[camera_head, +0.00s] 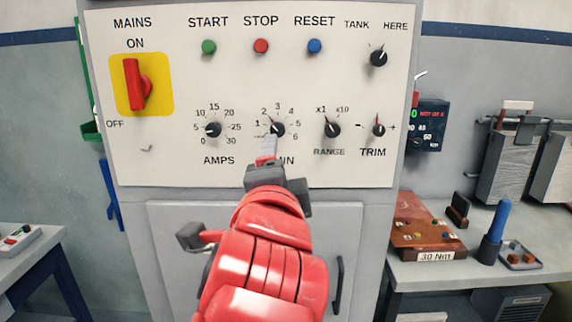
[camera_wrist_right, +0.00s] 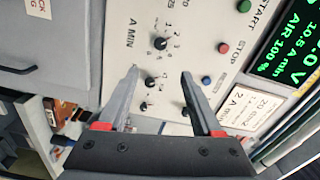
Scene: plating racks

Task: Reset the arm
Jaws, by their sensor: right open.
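The control panel (camera_head: 180,165) faces me, with green START (camera_head: 208,47), red STOP (camera_head: 260,46) and blue RESET (camera_head: 314,46) buttons along the top. Below are AMPS (camera_head: 213,129), A MIN (camera_head: 277,129), RANGE (camera_head: 332,129) and TRIM (camera_head: 378,129) knobs. My right gripper (camera_head: 268,148) is in front of the panel, overlapping the lower edge of the A MIN knob in the head view. In the right wrist view its fingers (camera_wrist_right: 160,72) are apart with nothing gripped; the RANGE knob (camera_wrist_right: 150,82) shows between them. My left gripper is out of view.
The red MAINS switch (camera_head: 136,84) stands upright, towards ON, and the TANK/HERE knob (camera_head: 378,58) is at upper right. A bench (camera_head: 480,275) on the right holds a wooden block and a blue-handled tool (camera_head: 495,230). Another table (camera_head: 30,245) is at left.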

